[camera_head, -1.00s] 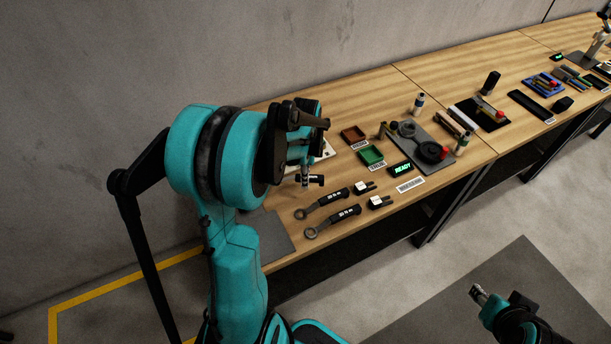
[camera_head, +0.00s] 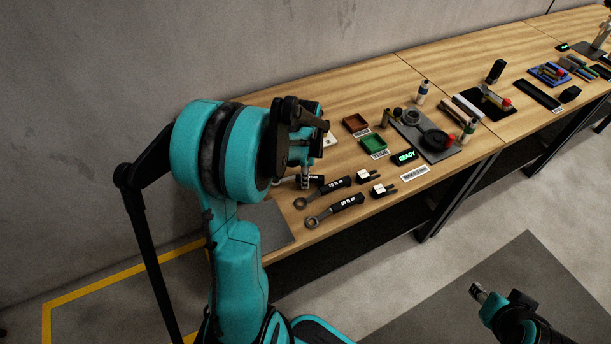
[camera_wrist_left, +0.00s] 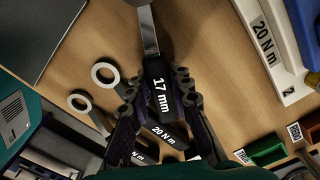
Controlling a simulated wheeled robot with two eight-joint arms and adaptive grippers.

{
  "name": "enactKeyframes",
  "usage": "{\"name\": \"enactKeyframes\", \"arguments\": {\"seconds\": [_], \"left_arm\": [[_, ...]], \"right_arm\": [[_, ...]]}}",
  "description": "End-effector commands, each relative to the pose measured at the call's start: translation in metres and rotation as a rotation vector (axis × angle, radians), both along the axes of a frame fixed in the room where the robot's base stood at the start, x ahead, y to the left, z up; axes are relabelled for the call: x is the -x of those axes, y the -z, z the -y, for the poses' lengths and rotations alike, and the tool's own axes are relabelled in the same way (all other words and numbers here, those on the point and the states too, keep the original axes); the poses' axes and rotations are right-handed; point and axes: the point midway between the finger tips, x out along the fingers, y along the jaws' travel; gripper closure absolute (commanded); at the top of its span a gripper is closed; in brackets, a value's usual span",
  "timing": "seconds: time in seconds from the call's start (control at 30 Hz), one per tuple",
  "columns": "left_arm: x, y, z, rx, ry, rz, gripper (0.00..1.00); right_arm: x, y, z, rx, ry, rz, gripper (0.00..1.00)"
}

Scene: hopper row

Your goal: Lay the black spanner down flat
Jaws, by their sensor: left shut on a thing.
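My left gripper (camera_head: 306,180) is over the near-left part of the bench, and in the left wrist view (camera_wrist_left: 155,86) it is shut on the black spanner. The spanner's black handle (camera_wrist_left: 160,98) reads "17 mm" and sits between the fingers. Its silver shank runs away to the top edge of that view, where its end is cut off. In the head view the spanner is mostly hidden by my gripper and small. I cannot tell whether it touches the bench. My right gripper (camera_head: 478,292) is low over the floor at the right; its jaw state is unclear.
Two dark ring-ended wrenches (camera_head: 335,209) lie beside my left gripper, with two small black-and-white pieces by them. A red tray (camera_head: 355,123), a green tray (camera_head: 373,145) and a lit READY display (camera_head: 406,157) stand farther right. A grey mat (camera_head: 268,226) covers the bench's near-left end.

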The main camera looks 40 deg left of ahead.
Motion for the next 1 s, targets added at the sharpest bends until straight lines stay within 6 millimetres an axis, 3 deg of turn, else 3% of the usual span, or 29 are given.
{"name": "enactKeyframes", "arguments": {"seconds": [0.93, 0.97, 1.0], "left_arm": [[0.000, 0.011, 0.000, 0.000, 0.000, 0.000, 1.00], [0.000, 0.011, 0.000, 0.000, 0.000, 0.000, 0.72], [0.000, 0.011, 0.000, 0.000, 0.000, 0.000, 0.61]], "right_arm": [[0.000, 0.009, 0.000, 0.000, 0.000, 0.000, 0.60], [0.000, 0.009, 0.000, 0.000, 0.000, 0.000, 0.60], [0.000, 0.009, 0.000, 0.000, 0.000, 0.000, 0.60]]}}
